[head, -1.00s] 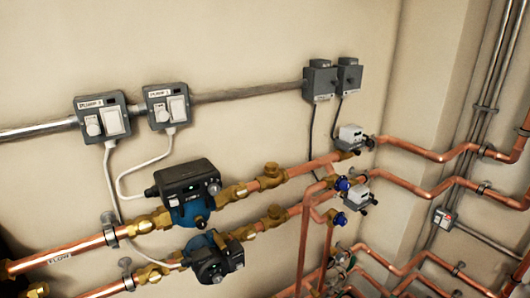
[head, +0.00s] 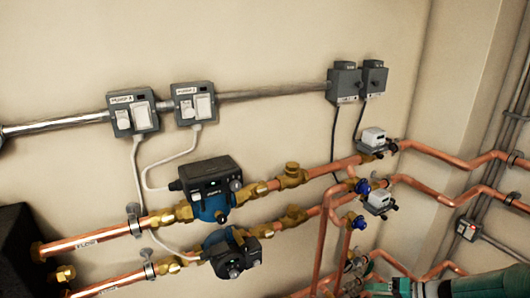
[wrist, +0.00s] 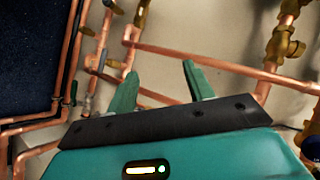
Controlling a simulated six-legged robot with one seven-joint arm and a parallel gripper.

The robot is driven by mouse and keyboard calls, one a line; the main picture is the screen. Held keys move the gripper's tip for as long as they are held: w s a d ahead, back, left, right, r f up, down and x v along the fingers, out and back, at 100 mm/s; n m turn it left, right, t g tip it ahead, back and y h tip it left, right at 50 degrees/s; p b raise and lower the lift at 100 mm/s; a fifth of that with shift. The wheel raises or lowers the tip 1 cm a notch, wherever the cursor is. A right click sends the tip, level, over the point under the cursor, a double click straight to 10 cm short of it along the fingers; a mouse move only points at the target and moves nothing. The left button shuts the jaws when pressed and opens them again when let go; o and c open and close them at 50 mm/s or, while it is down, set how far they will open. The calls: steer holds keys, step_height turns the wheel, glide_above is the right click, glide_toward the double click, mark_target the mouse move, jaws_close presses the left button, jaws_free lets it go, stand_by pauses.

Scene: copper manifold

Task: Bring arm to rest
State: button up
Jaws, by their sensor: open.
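My gripper (wrist: 158,88) shows in the wrist view with its two green fingers spread apart. Nothing is between the fingers, and bare wall and copper pipes lie behind them. In the head view, a green and dark part of my arm (head: 455,284) enters at the lower right corner, in front of the low copper pipes. The fingertips cannot be made out in the head view.
Two pumps, an upper one (head: 207,188) and a lower one (head: 232,252), sit on copper pipes along the wall. Two switch boxes (head: 133,112) (head: 194,103) hang above. Blue-handled valves (head: 361,186) stand to the right. A dark panel (wrist: 36,55) shows at left in the wrist view.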

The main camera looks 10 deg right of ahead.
steer(key=s+a+r+n+g+h, duration=0.2)
steer(key=a+r+g+h, duration=0.1)
steer(key=a+r, duration=0.6)
steer(key=s+a+r+n+g+h, duration=0.2)
steer(key=a+r+g+h, duration=0.1)
steer(key=a+r, duration=0.6)
steer(key=s+a+r+t+h, duration=0.4)
steer(key=s+a+r, duration=0.5)
steer(key=s+r, duration=0.2)
steer(key=shift+s+r, duration=0.4)
steer(key=shift+s, duration=0.8)
steer(key=shift+d, duration=0.1)
